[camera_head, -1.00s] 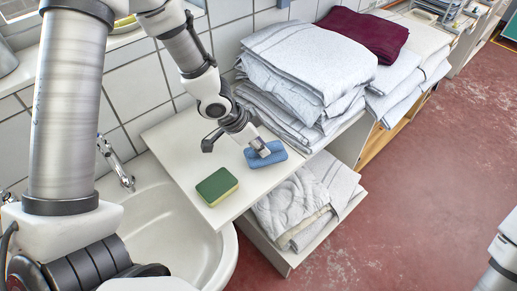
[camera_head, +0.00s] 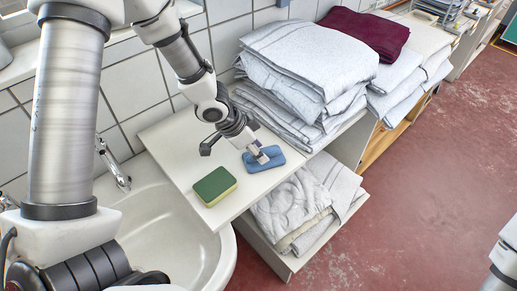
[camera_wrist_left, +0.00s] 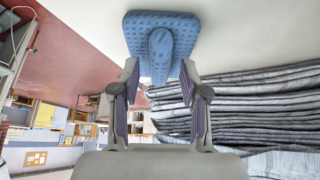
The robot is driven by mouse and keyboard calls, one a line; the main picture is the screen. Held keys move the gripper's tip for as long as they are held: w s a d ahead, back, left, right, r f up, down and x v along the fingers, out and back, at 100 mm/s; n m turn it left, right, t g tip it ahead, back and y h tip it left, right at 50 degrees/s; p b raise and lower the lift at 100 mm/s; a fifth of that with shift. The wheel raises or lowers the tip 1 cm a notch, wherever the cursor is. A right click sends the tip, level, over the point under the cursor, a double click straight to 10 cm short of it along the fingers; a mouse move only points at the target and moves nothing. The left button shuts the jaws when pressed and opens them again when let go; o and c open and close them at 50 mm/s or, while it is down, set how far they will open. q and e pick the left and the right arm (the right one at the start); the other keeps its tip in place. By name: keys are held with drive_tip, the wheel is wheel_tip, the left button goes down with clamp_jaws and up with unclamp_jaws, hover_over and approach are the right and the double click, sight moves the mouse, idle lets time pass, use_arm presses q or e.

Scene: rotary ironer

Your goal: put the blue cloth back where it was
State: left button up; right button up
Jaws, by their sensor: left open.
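The blue cloth (camera_head: 277,156) lies on the white shelf top (camera_head: 178,140), right of a green and yellow sponge. In the left wrist view the cloth (camera_wrist_left: 182,22) is a dimpled blue pad with a raised ridge in its middle. My left gripper (camera_head: 262,157) is just over the cloth, pointing down at it. In the left wrist view the fingers of my left gripper (camera_wrist_left: 160,72) are apart, with the ridge between and just beyond the tips. I cannot tell whether they touch it. My right gripper is out of view.
The sponge (camera_head: 215,186) sits near the shelf's front edge. A sink (camera_head: 165,235) is at the left. Folded grey-white towels (camera_head: 310,60) are stacked close behind and right, with a maroon cloth (camera_head: 365,32) beyond. More towels (camera_head: 300,205) lie on the lower shelf.

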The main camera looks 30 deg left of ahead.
use_arm(q)
drive_tip(key=p+v, duration=0.5)
drive_tip(key=v, duration=0.6)
drive_tip(key=shift+r, duration=0.3)
drive_tip(key=shift+s+a, duration=0.1)
